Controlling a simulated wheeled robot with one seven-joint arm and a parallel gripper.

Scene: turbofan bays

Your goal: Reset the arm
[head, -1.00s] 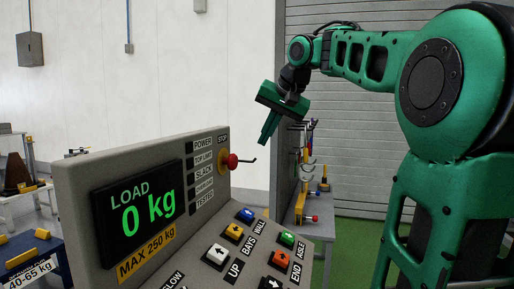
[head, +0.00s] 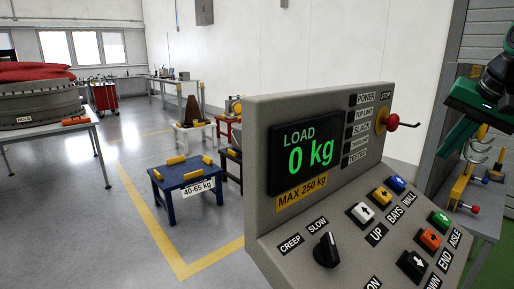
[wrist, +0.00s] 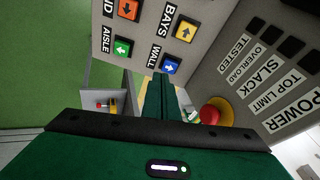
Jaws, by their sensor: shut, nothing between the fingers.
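My gripper (head: 452,140) is at the right edge in the head view, green, pointing down, to the right of the grey control panel (head: 256,130). In the wrist view the two green fingers of my gripper (wrist: 163,84) lie together, shut and empty. They point toward the panel's blue button (wrist: 171,67) and appear apart from it, though the exact gap is hard to judge. Most of my arm is outside the head view. The panel's display (head: 308,155) reads load 0 kg.
A red stop knob (head: 392,122) sticks out of the panel's right side, and it is close to the fingers in the wrist view (wrist: 215,111). A bench with hooks (head: 482,195) stands behind my gripper. A blue table (head: 187,178) and open floor (head: 100,235) lie left.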

